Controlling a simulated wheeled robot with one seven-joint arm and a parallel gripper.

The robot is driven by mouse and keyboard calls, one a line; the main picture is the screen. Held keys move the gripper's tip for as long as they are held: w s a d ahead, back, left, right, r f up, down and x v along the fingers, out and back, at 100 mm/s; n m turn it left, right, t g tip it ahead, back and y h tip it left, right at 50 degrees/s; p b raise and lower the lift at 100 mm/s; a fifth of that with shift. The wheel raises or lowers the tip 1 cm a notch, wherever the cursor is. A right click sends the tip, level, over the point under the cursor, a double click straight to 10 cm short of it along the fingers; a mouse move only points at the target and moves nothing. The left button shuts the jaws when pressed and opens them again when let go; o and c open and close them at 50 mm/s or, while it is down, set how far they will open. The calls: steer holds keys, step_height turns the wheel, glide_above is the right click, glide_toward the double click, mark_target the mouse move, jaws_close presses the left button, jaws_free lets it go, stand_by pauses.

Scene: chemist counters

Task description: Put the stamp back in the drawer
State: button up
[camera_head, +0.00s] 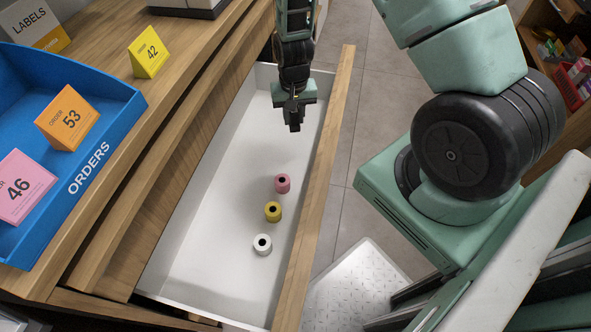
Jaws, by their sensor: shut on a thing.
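The drawer (200,245) is pulled out wide open from the wooden counter, with a white inside and a wooden front edge. My gripper (293,118) points down over the far part of the drawer, within its walls as seen from here. It is shut on a small dark thing, the stamp, which is hard to tell from the dark fingers. I cannot tell how high it is above the drawer floor.
The far drawer floor looks clear. A blue orders tray (110,135) and a yellow card (149,52) are on the counter.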

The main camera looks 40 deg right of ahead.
mark_target(294, 125)
steer(key=f+m+b, duration=0.1)
steer(key=b, duration=0.2)
steer(key=f+b, duration=0.2)
steer(key=b, duration=0.1)
steer(key=w+d+f+m+b, duration=0.1)
steer(key=f+b, duration=0.1)
steer(key=b, duration=0.1)
steer(key=shift+w+f+m, duration=0.1)
steer(key=shift+f+m, duration=0.1)
steer(key=shift+m, duration=0.1)
steer(key=f+m+b, duration=0.1)
steer(key=b, duration=0.2)
steer(key=m+b, duration=0.1)
steer(key=b, duration=0.2)
steer(key=shift+d+f+b, duration=0.3)
steer(key=shift+f+b, duration=0.1)
steer(key=shift+f, duration=0.15)
step_height(294, 125, down, 10)
steer(key=b, duration=0.4)
steer(key=shift+r, duration=0.25)
steer(key=shift+f, duration=0.1)
steer(key=o, duration=0.8)
